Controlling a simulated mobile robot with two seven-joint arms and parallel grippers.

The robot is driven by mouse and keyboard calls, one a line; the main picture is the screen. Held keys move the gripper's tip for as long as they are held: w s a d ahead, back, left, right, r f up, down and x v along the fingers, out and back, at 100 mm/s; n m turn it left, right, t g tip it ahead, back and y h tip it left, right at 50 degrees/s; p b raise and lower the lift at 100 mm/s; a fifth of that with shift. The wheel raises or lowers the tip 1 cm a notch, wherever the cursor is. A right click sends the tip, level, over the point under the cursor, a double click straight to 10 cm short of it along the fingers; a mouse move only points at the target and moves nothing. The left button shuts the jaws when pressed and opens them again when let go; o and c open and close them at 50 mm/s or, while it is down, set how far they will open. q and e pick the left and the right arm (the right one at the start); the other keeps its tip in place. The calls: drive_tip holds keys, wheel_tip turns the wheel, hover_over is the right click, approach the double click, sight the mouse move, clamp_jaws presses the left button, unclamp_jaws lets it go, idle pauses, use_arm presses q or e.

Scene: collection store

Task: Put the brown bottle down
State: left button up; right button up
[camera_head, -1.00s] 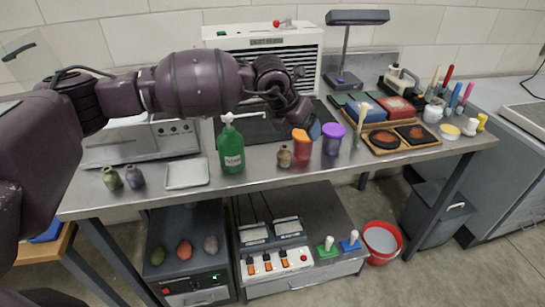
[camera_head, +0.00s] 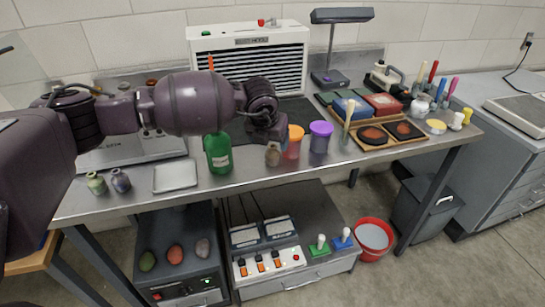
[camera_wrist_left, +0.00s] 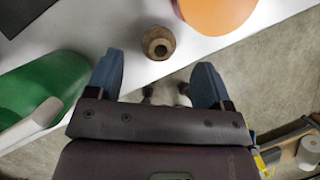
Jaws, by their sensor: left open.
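The small brown bottle (camera_head: 273,156) stands upright near the front edge of the steel table, between a green bottle and an orange cup. My left gripper (camera_head: 269,139) is just above and behind it in the head view, with its fingertips largely hidden. In the left wrist view the gripper (camera_wrist_left: 158,62) is open, its two blue fingers apart. The brown bottle (camera_wrist_left: 158,43) shows just beyond the gap between the fingertips, roughly centred. I cannot tell whether a finger touches it. My right gripper is not in view.
The green bottle (camera_head: 218,153) stands close on the left. The orange cup (camera_head: 293,143) and purple cup (camera_head: 320,137) stand close on the right. A pale tray (camera_head: 175,176) and two small bottles are further left. A wooden tray (camera_head: 390,144) lies to the right.

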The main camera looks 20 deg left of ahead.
sight(272, 146)
use_arm(q)
drive_tip(key=x, duration=0.4)
drive_tip(key=shift+f+b, duration=0.3)
drive_tip(key=c, duration=1.1)
drive_tip(key=shift+r, duration=0.2)
